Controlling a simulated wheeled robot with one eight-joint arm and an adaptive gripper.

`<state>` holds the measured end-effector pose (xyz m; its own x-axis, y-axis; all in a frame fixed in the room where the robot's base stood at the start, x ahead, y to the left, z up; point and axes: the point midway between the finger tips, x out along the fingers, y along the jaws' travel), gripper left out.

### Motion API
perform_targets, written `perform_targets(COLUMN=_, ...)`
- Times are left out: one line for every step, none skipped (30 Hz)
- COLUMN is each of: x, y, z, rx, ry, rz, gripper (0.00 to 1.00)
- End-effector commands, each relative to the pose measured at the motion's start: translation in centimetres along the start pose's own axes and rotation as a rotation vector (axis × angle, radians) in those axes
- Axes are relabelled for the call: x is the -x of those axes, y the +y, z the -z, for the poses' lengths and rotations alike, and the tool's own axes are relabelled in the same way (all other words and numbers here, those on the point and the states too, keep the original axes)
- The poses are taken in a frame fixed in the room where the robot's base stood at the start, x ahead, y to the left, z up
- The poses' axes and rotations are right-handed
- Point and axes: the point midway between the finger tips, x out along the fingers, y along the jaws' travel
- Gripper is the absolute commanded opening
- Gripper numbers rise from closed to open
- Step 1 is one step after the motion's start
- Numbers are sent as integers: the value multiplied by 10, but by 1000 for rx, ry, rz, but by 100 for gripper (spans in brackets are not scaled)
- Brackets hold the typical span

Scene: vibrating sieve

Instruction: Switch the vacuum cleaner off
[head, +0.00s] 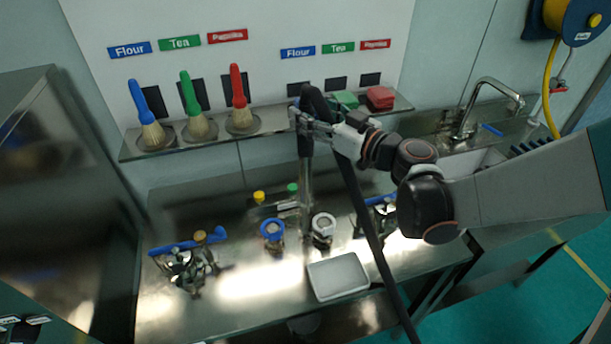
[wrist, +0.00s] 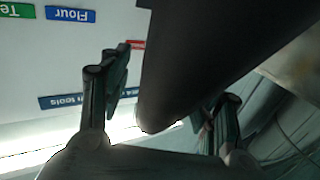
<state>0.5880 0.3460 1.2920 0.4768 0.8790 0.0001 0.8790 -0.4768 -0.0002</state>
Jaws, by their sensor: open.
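The vacuum cleaner shows as a black hose (head: 368,225) and a metal tube (head: 306,190) at the middle of the bench. The hose bends over at the top, near the shelf, and runs down past the front edge. My gripper (head: 300,118) is open at the upper part of the tube. In the wrist view a thick black part (wrist: 195,60) lies between the two spread fingers of my gripper (wrist: 160,100); I cannot tell whether they touch it. The vacuum cleaner's body and its switch cannot be made out.
A steel bench (head: 235,310) holds sieve parts, clamps with blue handles (head: 187,245) and a light tray (head: 338,277). A wall shelf (head: 205,141) above it carries blue, green and red brushes. A sink tap (head: 490,95) is at the right. Green floor is open at the lower right.

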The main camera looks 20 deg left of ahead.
Motion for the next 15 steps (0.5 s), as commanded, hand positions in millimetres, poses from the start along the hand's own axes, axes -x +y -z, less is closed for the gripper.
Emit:
perform_targets(x=-8, y=-1, z=0, rx=0, ry=0, rz=2, gripper=57)
perform_targets(x=-12, y=-1, z=0, rx=0, ry=0, rz=2, gripper=57)
perform_targets(x=-16, y=0, z=0, rx=0, ry=0, rz=2, gripper=57)
perform_targets(x=-18, y=0, z=0, rx=0, ry=0, rz=1, gripper=57)
perform_targets(x=-20, y=0, z=0, rx=0, ry=0, rz=1, gripper=57)
perform_targets(x=-20, y=0, z=0, rx=0, ry=0, rz=0, gripper=57)
perform_targets(x=-20, y=0, z=0, rx=0, ry=0, rz=0, gripper=57)
perform_targets(x=-20, y=0, z=0, rx=0, ry=0, rz=0, gripper=57)
perform_targets(x=-20, y=0, z=0, rx=0, ry=0, rz=0, gripper=57)
perform_targets(x=-20, y=0, z=0, rx=0, ry=0, rz=0, gripper=57)
perform_targets(x=-20, y=0, z=0, rx=0, ry=0, rz=0, gripper=57)
perform_targets(x=-20, y=0, z=0, rx=0, ry=0, rz=0, gripper=48)
perform_targets(x=-20, y=0, z=0, rx=0, ry=0, rz=0, gripper=41)
perform_targets(x=-20, y=0, z=0, rx=0, ry=0, rz=0, gripper=34)
perform_targets(x=-20, y=0, z=0, rx=0, ry=0, rz=0, gripper=25)
